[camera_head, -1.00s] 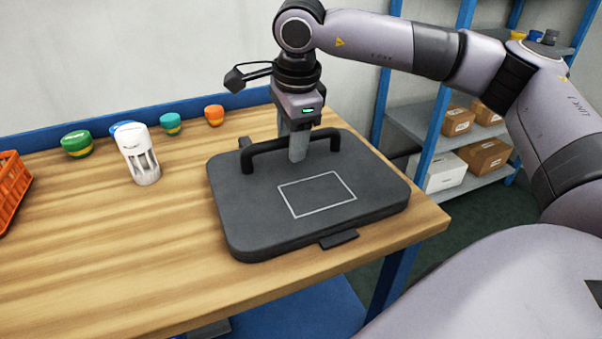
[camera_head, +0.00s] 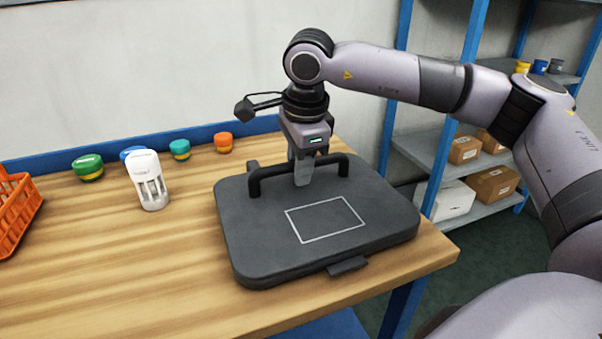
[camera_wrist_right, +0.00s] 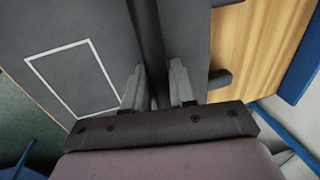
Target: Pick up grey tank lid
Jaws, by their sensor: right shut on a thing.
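The grey tank lid (camera_head: 260,225) is a dark, flat, rounded slab with a white rectangle outline and a black bar handle (camera_head: 270,172). In the head view it is at the right end of the wooden table; I cannot tell whether it rests on the wood or is slightly off it. My right gripper (camera_head: 303,178) points down and is shut on the middle of the handle. In the right wrist view the fingers (camera_wrist_right: 156,88) stand on either side of the handle bar (camera_wrist_right: 147,40). My left gripper is not in view.
A white slotted container (camera_head: 150,190) stands left of the lid. Green (camera_head: 88,167), blue, teal (camera_head: 180,149) and orange (camera_head: 223,142) jars line the back edge. An orange crate (camera_head: 14,215) is at far left. A shelf with boxes (camera_head: 490,185) stands behind on the right.

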